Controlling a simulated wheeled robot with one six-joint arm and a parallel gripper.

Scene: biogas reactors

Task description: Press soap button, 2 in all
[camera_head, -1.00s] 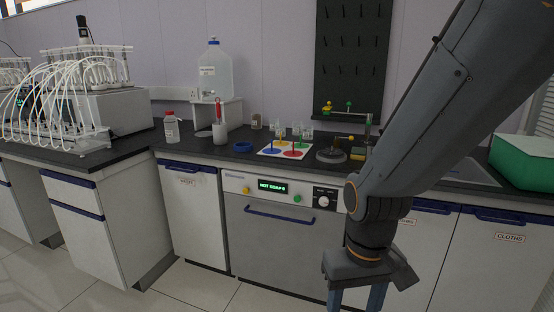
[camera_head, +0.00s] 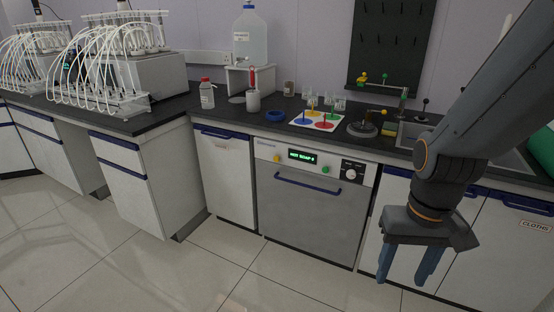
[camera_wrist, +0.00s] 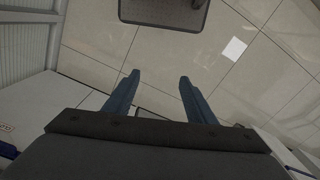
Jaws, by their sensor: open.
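The dishwasher-like machine (camera_head: 310,208) is built in under the counter. Its front panel has a yellow button (camera_head: 276,158) on the left and a green button (camera_head: 325,170) right of the display (camera_head: 302,157). The lit green text seems to read "HOT SOAP" and a digit that is hard to make out. No label on either button is legible. My gripper (camera_head: 406,280) hangs to the right of the machine, pointing down, apart from the panel. Its blue fingers are apart and empty, also in the wrist view (camera_wrist: 158,78), with floor between them.
A dark knob (camera_head: 350,174) sits at the panel's right end, and a blue handle (camera_head: 307,184) runs below the panel. The counter above holds a mat with coloured discs (camera_head: 334,119), a blue ring (camera_head: 276,116) and a bottle (camera_head: 207,94). Floor in front is clear.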

